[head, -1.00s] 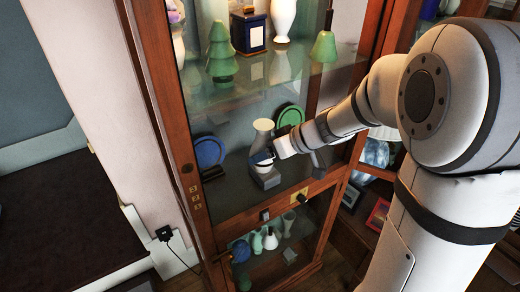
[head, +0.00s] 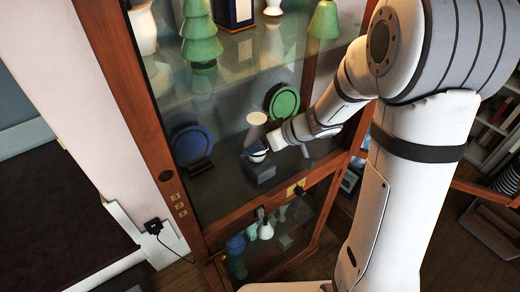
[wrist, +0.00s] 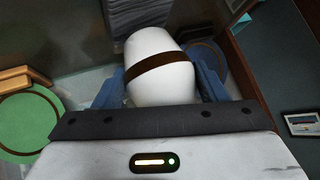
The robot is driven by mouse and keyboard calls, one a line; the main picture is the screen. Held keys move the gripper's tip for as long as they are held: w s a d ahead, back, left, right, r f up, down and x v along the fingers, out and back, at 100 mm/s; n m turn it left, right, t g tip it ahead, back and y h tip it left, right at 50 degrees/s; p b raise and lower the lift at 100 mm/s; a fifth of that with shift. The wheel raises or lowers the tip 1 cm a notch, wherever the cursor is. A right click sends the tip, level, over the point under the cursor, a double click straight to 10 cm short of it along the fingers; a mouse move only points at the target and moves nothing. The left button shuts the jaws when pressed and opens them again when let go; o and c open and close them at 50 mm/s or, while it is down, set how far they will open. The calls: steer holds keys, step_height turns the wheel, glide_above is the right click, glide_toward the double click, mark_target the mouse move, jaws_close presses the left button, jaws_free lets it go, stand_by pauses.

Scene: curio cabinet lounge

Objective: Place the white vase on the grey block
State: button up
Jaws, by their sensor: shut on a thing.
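The grey block (head: 259,172) sits on the middle shelf of the cabinet, directly below the vase in the head view. The vase looks upright. I cannot tell whether its base touches the block. The vase's lower part is partly hidden by my gripper.
A blue plate (head: 191,143) stands left of the block and a green plate (head: 284,101) stands behind right. A glass shelf above holds a green tree figure (head: 200,35) and a green bell shape (head: 323,20). Wooden cabinet posts (head: 135,100) frame the opening.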

steer(key=shift+w+f, duration=0.1)
steer(key=shift+f, duration=0.55)
steer(key=o, duration=1.2)
steer(key=shift+f, duration=0.1)
